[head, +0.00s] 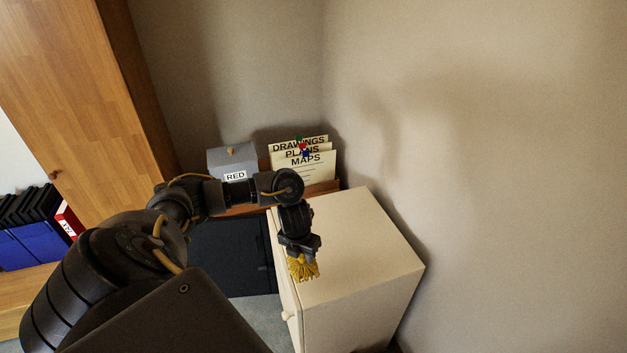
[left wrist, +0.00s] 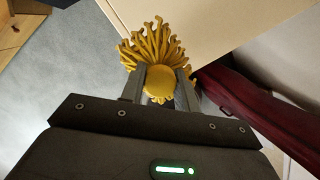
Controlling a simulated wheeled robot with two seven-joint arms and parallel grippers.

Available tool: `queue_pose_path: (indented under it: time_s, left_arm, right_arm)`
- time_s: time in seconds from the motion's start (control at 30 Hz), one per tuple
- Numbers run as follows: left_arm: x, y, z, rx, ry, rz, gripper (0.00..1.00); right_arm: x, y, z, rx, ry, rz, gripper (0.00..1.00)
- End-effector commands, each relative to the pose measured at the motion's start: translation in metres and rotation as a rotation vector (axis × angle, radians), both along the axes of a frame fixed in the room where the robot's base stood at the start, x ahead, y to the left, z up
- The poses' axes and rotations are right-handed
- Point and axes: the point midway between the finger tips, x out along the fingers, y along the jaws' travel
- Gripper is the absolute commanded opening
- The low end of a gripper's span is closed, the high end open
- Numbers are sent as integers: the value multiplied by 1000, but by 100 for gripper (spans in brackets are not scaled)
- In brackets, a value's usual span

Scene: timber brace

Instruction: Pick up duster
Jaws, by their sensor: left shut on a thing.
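The duster (head: 303,267) has yellow strands that hang below my left gripper (head: 299,250) in the head view. In the left wrist view the yellow duster (left wrist: 158,58) sits between the two fingers of the left gripper (left wrist: 160,88), which is shut on it. The gripper holds it above or close to the near left edge of the cream cabinet's top; I cannot tell whether the strands touch the top. The duster's handle is mostly hidden by the gripper. My right gripper is not in view.
The cream cabinet (head: 365,250) has a clear top and a round knob on its front. Behind it stand a grey box marked RED (head: 232,160) and a holder with papers (head: 310,163). A wooden wardrobe (head: 75,90) is at left. A dark red object (left wrist: 265,110) shows in the wrist view.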

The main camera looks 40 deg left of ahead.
Motion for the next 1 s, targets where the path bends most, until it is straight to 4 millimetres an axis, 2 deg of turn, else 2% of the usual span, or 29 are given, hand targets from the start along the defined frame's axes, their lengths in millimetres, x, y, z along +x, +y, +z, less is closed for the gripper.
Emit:
queue_pose_path:
  time_s: [0.03,0.2,0.4,0.6,0.87,0.9,1.0]
  left_arm:
    - [-14,2,2,3,2,-5,8]
    - [-48,3,16,1,1,-4,8]
    - [-74,4,28,0,1,-2,8]
    - [-84,4,33,-2,3,0,8]
    - [-85,4,34,-2,3,0,8]
    - [-85,4,33,-2,2,0,27]
    - [-85,4,33,-2,2,0,14]
  right_arm:
    - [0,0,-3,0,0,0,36]
    - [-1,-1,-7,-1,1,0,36]
    - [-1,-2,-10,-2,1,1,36]
    - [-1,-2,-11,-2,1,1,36]
    - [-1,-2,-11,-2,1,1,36]
    - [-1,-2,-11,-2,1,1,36]
    - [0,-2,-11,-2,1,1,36]
